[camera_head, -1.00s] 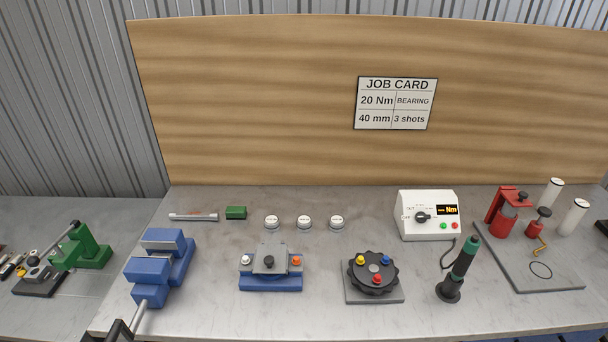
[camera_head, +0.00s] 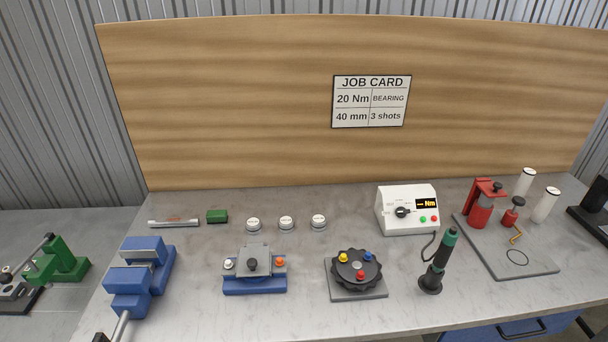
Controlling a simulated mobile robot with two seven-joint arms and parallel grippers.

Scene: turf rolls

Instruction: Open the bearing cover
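No part is labelled as the bearing cover. A grey block with a black knob (camera_head: 252,264) sits on a blue base (camera_head: 255,287) at the front left-centre of the bench, and may be the bearing housing with its cover in place. A white knob (camera_head: 228,264) and an orange knob (camera_head: 279,263) flank it. To its right, a black scalloped disc (camera_head: 343,280) with yellow, blue and red knobs lies on a grey plate (camera_head: 378,295). The job card (camera_head: 371,101) on the back board reads 20 Nm, BEARING, 40 mm, 3 shots. Neither of my grippers shows.
A blue vise (camera_head: 140,278) stands at the left. Behind are a torque wrench (camera_head: 175,222), a green box (camera_head: 217,216) and three white caps (camera_head: 286,223). A white meter box (camera_head: 406,210), a black-green tool (camera_head: 438,262) and a red press (camera_head: 482,205) stand to the right.

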